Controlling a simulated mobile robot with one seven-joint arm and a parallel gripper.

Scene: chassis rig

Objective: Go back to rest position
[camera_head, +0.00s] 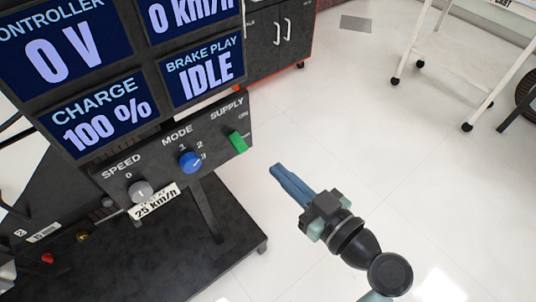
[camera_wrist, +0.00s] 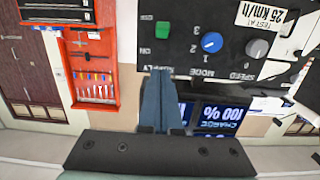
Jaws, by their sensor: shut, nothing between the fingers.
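My gripper (camera_head: 290,184) is shut and empty, with its blue fingers together. In the head view it hangs over the white floor, to the right of the control panel (camera_head: 120,170) and apart from it. The panel carries a grey speed knob (camera_head: 141,191), a blue mode knob (camera_head: 190,161) and a green supply switch (camera_head: 237,142). The wrist view is upside down; my fingers (camera_wrist: 162,100) stand in front of the panel's supply end, by the green switch (camera_wrist: 162,29) and near the blue knob (camera_wrist: 211,42).
Screens (camera_head: 120,60) above the panel read 0 V, 0 km/h, 100 % and IDLE. A black rig base (camera_head: 150,260) fills the lower left. A white wheeled table (camera_head: 440,50) stands at upper right, a dark cabinet (camera_head: 275,45) at the back. The floor (camera_head: 340,110) between is clear.

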